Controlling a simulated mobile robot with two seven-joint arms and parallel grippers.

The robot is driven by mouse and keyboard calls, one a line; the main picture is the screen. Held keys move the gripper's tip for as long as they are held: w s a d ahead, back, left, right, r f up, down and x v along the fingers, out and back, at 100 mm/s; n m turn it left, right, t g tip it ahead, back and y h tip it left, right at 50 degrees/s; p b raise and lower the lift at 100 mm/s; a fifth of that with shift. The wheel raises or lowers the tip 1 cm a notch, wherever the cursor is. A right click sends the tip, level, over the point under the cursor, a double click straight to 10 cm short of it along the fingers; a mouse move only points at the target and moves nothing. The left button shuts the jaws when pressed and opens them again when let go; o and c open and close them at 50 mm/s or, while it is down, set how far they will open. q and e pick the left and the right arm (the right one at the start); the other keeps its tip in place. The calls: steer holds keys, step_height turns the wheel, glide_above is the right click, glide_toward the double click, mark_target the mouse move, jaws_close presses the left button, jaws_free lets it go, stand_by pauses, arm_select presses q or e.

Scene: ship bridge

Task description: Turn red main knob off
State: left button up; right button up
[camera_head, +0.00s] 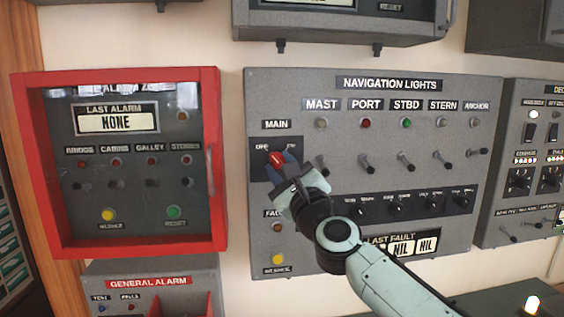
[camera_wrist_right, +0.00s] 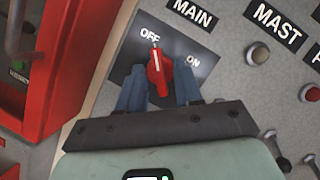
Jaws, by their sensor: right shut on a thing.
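The red main knob (camera_head: 276,158) sits on a dark plate under the MAIN label of the navigation lights panel. It also shows in the right wrist view (camera_wrist_right: 160,76), where its white pointer line is directed at the OFF label (camera_wrist_right: 150,38). The ON label (camera_wrist_right: 192,62) lies to its right. My right gripper (camera_head: 279,163) is at the knob, with its two blue fingers on either side of it; it is shut on the knob. In the head view, the gripper hides the knob's lower part. My left gripper is not in view.
The grey navigation lights panel (camera_head: 400,230) has several toggle switches (camera_head: 366,162) right of the main knob. A red-framed alarm cabinet (camera_head: 212,120) with a clear front stands close on the left. Another control panel (camera_head: 497,160) is on the right.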

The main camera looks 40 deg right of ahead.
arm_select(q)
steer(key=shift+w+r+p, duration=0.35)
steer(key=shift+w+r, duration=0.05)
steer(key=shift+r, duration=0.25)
arm_select(e)
steer(key=shift+r+n, duration=0.15)
steer(key=shift+n, duration=0.65)
steer(key=shift+y, duration=0.4)
steer(key=o, duration=1)
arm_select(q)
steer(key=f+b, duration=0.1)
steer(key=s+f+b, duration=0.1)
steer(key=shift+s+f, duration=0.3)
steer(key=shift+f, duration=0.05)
arm_select(e)
steer(key=v, duration=1.3)
steer(key=shift+s, duration=0.2)
